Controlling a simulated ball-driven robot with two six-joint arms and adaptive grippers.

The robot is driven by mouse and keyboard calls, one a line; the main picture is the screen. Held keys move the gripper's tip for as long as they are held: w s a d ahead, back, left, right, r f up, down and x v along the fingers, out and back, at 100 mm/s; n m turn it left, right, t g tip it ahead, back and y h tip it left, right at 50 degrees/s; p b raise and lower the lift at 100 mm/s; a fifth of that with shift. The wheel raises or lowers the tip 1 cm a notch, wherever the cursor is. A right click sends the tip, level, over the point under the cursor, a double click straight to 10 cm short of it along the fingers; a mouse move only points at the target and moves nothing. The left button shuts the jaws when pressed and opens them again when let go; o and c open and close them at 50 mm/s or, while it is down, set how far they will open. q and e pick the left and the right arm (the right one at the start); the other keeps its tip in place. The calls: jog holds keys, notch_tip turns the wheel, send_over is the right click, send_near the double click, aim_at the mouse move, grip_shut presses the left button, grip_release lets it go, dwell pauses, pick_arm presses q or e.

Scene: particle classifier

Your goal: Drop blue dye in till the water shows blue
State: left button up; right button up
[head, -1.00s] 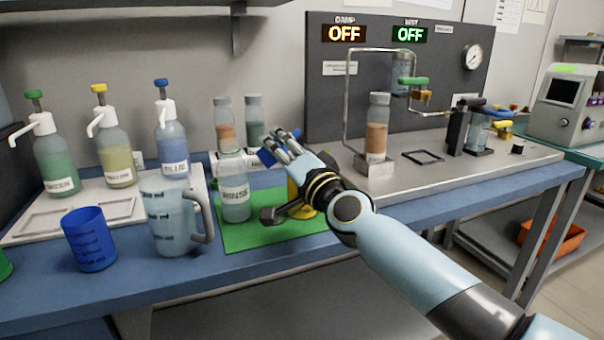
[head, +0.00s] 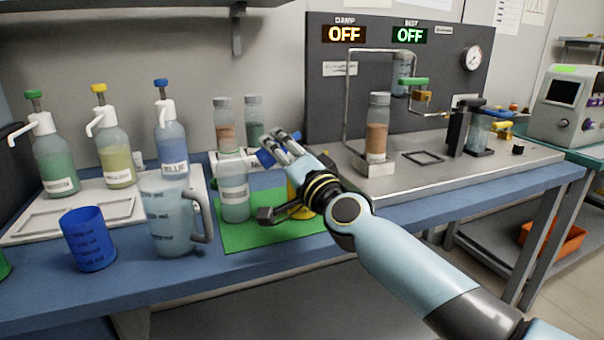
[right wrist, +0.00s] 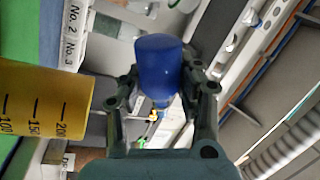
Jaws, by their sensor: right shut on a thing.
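My right gripper (head: 277,150) is above the back of the green mat. It is shut on a blue bulb-shaped thing, which shows partly at the fingertips in the head view (head: 265,158). In the right wrist view the blue bulb (right wrist: 158,68) sits between the two fingers (right wrist: 158,95), with a narrower end toward the palm. A yellow cup with volume marks (right wrist: 45,105) is beside the gripper; in the head view my arm mostly hides it. A clear handled jug (head: 172,225) holds pale, faintly bluish liquid. The pump bottle labelled BLUE (head: 171,140) stands behind it. My left gripper is out of view.
A clear labelled bottle (head: 235,205) stands on the green mat (head: 260,235), close left of my gripper. A blue cup (head: 88,240) is at front left. Green (head: 56,165) and yellow (head: 117,160) pump bottles stand behind. The metal apparatus base (head: 450,165) is at right.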

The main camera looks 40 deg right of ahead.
jog(key=shift+a+r+m+h, duration=0.1)
jog(key=shift+r+m+h, duration=0.25)
jog(key=shift+m, duration=0.85)
dwell(1.5)
jog(key=shift+f+m+h+b, duration=0.25)
jog(key=shift+m+h, duration=0.05)
jog(key=shift+m, duration=0.35)
jog(key=shift+f+m+h+b, duration=0.2)
jog(key=shift+m+h, duration=0.05)
jog(key=shift+m, duration=0.4)
dwell(1.8)
